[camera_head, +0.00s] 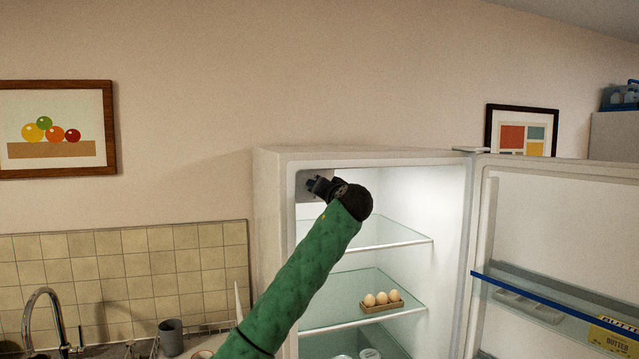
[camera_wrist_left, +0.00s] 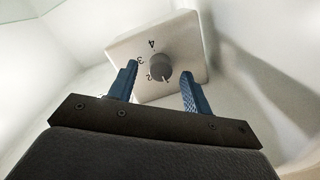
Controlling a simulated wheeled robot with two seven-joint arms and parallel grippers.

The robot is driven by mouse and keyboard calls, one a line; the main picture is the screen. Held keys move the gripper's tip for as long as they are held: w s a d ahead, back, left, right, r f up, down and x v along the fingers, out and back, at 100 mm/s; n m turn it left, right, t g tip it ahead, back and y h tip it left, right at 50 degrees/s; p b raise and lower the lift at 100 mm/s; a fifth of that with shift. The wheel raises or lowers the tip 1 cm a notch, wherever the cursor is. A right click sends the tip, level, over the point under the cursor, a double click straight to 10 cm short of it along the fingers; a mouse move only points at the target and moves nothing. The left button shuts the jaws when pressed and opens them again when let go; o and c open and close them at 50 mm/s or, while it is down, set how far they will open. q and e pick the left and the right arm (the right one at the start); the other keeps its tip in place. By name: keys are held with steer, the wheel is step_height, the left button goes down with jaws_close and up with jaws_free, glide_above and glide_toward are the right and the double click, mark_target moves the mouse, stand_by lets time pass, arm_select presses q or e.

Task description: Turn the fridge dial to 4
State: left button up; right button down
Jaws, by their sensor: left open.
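The fridge dial (camera_wrist_left: 159,70) is a small dark grey round knob on a pale square housing (camera_wrist_left: 185,42) inside the fridge. The numbers 4, 3 and 2 show around its upper and left side. A light mark on the knob points down and slightly right, away from the 4. My left gripper (camera_head: 314,185) is at the fridge's upper left inner wall. In the left wrist view its two blue fingers are open, one on each side of the knob, with gaps showing. I cannot tell how deep they reach. In the head view my wrist hides the dial. My right gripper is not in view.
The fridge door (camera_head: 560,215) stands open to the right. Glass shelves sit below my arm, one with eggs in a holder (camera_head: 381,303). A butter pack (camera_head: 612,338) is in the door. A sink tap (camera_head: 45,315) and grey cup (camera_head: 171,336) stand left.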

arm_select(q)
steer(key=shift+w+a, duration=0.2)
steer(key=shift+w, duration=0.4)
steer(key=c, duration=1)
steer(key=shift+o, duration=0.2)
